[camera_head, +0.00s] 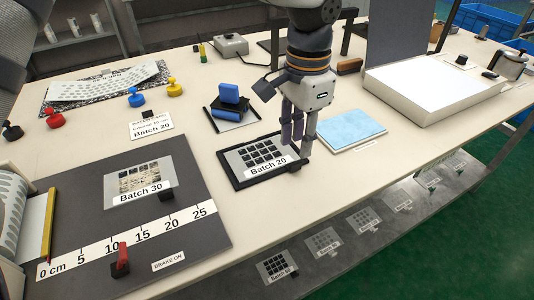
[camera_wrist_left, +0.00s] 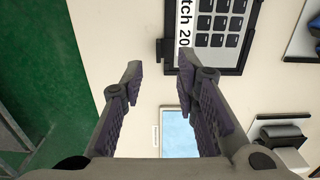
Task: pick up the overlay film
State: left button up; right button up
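A grey overlay film (camera_head: 262,153) with black keys and the label "Batch 20" lies flat in a black-framed holder (camera_head: 229,169) near the table's front edge. It also shows at the top of the left wrist view (camera_wrist_left: 217,25). My left gripper (camera_head: 297,148) points down by the holder's right end and hides part of it. In the left wrist view the two fingers (camera_wrist_left: 158,68) stand apart with bare table between them; nothing is held. The film lies beyond the fingertips, and I cannot tell the exact height gap. My right gripper is not in view.
A dark board (camera_head: 205,228) with a ruler and a "Batch 30" film (camera_head: 140,181) fills the left. A light blue pad (camera_head: 350,131) lies right of my gripper; a blue block (camera_head: 229,92) stands behind. A white box (camera_head: 435,90) is at right. Coloured knobs stand back left.

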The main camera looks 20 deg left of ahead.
aim_at(300, 162)
pick_arm(q)
jog(key=f, duration=0.5)
jog(key=shift+w+d+f, duration=0.2)
jog(key=shift+w+d, duration=0.05)
grip_shut()
jog(key=shift+r, duration=0.15)
